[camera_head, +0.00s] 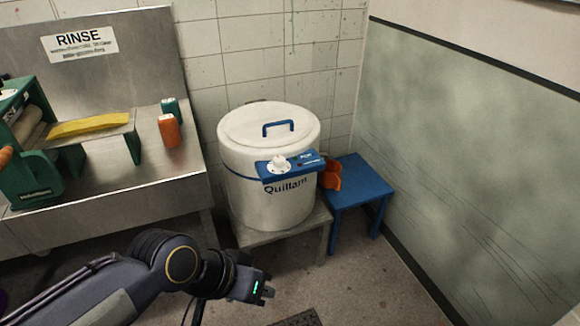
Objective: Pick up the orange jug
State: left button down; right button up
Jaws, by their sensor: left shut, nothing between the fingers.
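An orange object that looks like the jug (330,178) sits on the blue stool (362,188) in the corner. The white Quillam drum and its blue control panel hide part of it, so its full shape does not show. My left gripper (266,292) is at the lower middle, in front of the drum and well apart from the orange object. It is shut and empty. My right gripper does not show.
The white lidded drum (262,208) stands on a low grey stand (312,226) left of the stool. The steel rinse counter (100,193) at left holds an orange container (169,131), a green container (170,108) and a green rack. Floor (375,285) in front of the stool is clear.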

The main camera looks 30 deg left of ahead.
aim_at(330, 179)
jog(key=u, duration=3)
jog(key=z, duration=2.35)
jog(key=u, duration=0.55)
jog(key=i+l+u, duration=0.6)
jog(key=l, duration=0.15)
jog(key=i+l+u, duration=0.1)
jog(key=l+u, duration=0.2)
jog(key=l, duration=0.1)
